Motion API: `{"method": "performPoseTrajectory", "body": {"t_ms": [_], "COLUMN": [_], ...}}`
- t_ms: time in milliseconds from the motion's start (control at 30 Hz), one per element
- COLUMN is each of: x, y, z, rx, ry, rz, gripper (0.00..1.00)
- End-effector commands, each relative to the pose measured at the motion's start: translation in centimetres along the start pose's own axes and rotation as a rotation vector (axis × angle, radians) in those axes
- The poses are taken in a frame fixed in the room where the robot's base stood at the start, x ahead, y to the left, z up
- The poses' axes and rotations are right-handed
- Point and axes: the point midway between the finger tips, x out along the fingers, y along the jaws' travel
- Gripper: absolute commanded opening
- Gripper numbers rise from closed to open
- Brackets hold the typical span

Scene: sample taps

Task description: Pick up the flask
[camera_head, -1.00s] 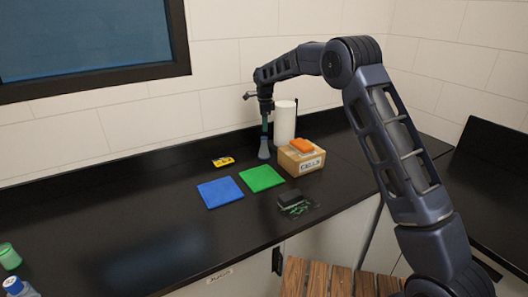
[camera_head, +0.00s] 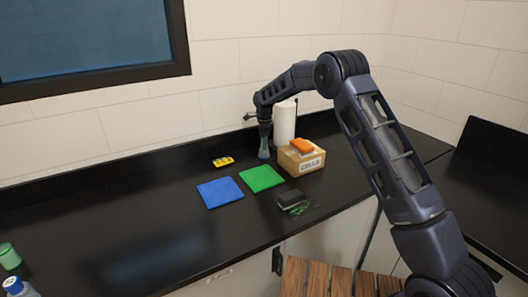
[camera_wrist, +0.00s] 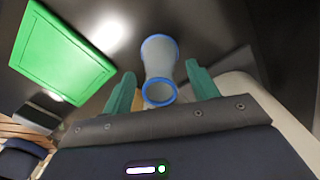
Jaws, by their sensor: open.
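The flask (camera_head: 263,153) stands upright on the black counter, left of the cardboard box. It looks grey-blue and glassy. In the wrist view the flask (camera_wrist: 159,62) shows a blue rim at its mouth and at its base. My gripper (camera_head: 264,133) is above it, pointing down, around the upper part of the flask. In the wrist view my gripper's two green fingers (camera_wrist: 158,82) are spread, one on each side of the flask's neck, with gaps visible. The far side of the flask is hidden.
A cardboard box (camera_head: 302,164) with an orange sponge (camera_head: 302,145) and a white paper roll (camera_head: 285,122) stand close right of the flask. A green mat (camera_head: 262,178), a blue mat (camera_head: 220,192), a yellow item (camera_head: 223,161) and a dark brush-like block (camera_head: 291,199) lie nearby. The left counter is mostly clear.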

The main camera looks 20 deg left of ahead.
Motion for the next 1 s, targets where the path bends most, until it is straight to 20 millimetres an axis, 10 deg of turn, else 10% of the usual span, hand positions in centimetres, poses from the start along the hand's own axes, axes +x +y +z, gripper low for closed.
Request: {"method": "performPoseTrajectory", "body": {"t_ms": [300, 533, 1000], "x": [0.7, 0.7, -1.0], "y": [0.0, 0.0, 0.0], "z": [0.0, 0.1, 0.1], "rx": [-0.001, -0.001, 0.000], "ry": [0.000, -0.001, -0.002], "rz": [0.000, 0.000, -0.004], "gripper": [0.57, 0.12, 0.11]}}
